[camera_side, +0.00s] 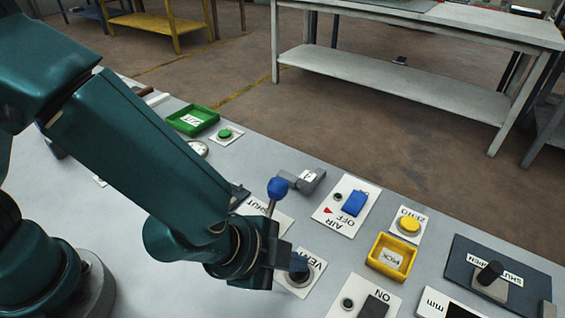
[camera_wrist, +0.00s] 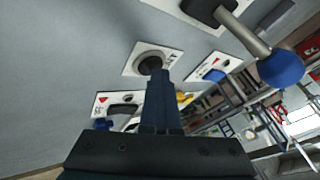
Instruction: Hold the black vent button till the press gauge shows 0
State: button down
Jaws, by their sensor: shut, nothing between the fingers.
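The black vent button (camera_side: 300,279) sits on a white plate marked VENT, right of my gripper (camera_side: 298,262) in the side view. My gripper is shut and empty, with its fingertips over the button and partly hiding it. In the wrist view the closed fingers (camera_wrist: 158,76) reach the near edge of the button (camera_wrist: 149,62). They look in contact or very close; I cannot tell whether the button is pushed down.
A blue-knobbed lever (camera_side: 277,188) stands close behind my gripper. A blue AIR switch (camera_side: 355,203), a yellow ZERO button (camera_side: 408,224) and a yellow tray (camera_side: 374,246) lie to the right. A black switch (camera_side: 375,306) marked ON is in front. A green tray (camera_side: 181,127) is farther left.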

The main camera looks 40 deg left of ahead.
dwell(0.8)
jog(key=shift+r, duration=0.85)
jog(key=shift+r, duration=2.5)
